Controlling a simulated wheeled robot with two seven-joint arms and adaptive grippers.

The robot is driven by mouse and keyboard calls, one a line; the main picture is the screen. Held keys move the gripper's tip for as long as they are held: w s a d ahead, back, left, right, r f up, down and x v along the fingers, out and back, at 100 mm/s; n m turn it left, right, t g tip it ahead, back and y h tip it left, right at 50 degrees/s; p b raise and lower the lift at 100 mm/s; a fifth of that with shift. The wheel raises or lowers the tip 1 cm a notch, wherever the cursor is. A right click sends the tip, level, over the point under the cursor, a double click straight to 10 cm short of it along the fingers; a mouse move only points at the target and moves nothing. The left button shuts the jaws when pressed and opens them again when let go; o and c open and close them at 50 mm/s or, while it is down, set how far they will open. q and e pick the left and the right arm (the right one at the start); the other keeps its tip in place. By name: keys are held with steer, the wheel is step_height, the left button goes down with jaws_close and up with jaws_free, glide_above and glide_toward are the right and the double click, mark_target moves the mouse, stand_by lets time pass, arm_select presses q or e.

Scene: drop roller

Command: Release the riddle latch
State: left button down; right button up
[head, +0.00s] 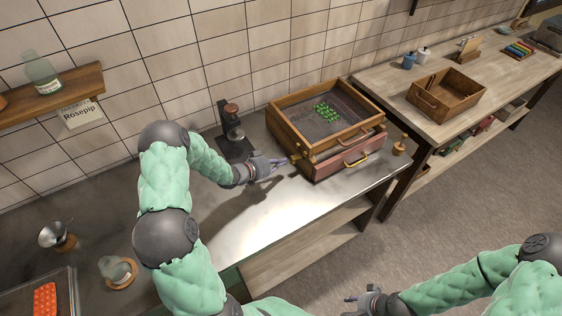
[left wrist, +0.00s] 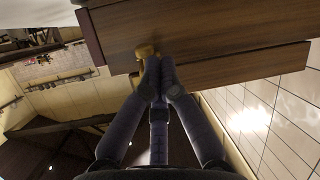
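The riddle (head: 350,142), a wooden frame with a dark mesh and a cluster of green pieces on it, sits on top of a reddish drawer box (head: 345,160) on the metal counter. A small brass latch (left wrist: 146,50) sticks out from the wooden side; in the head view it shows at the near left corner (head: 296,157). My left gripper (head: 287,162) is at the latch, its two fingertips together right by the brass in the left wrist view (left wrist: 158,62). Whether they touch it is unclear. My right gripper (head: 350,304) is low in the head view, apart from the counter, its fingers spread and empty.
A dark press-like stand (head: 233,135) stands left of the riddle, close to my left forearm. A wooden peg (head: 399,147) stands at the right counter end. A wooden box (head: 446,95) is on the far bench. The counter front is clear.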

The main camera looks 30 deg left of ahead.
arm_select(q)
steer(key=v, duration=1.1)
steer(key=shift+s, duration=0.35)
